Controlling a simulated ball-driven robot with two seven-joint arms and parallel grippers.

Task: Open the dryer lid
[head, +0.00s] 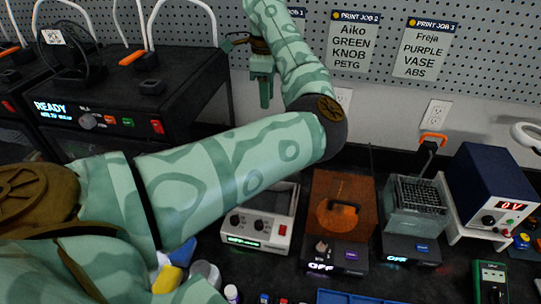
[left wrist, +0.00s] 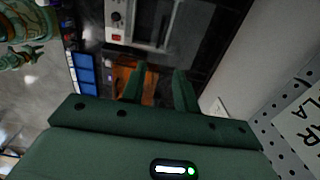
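The dryer (head: 330,245) stands on the dark bench right of centre in the head view. Its orange see-through lid (head: 322,190) lies shut, with a dark handle on top and a round shape inside. Its front display reads OFF. My left gripper (head: 264,98) hangs high by the back wall, above and left of the dryer, touching nothing. In the left wrist view its two fingers (left wrist: 160,88) stand apart with nothing between them. Part of an orange surface (left wrist: 124,76), likely the lid, shows behind one finger. My right gripper is not in view.
A white device with knobs (head: 258,222) stands left of the dryer, partly behind my left arm. A clear-topped box (head: 415,205) and a blue power supply (head: 492,185) stand to the right. Black printers (head: 130,90) fill the left. A pegboard (head: 480,60) with job sheets is behind.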

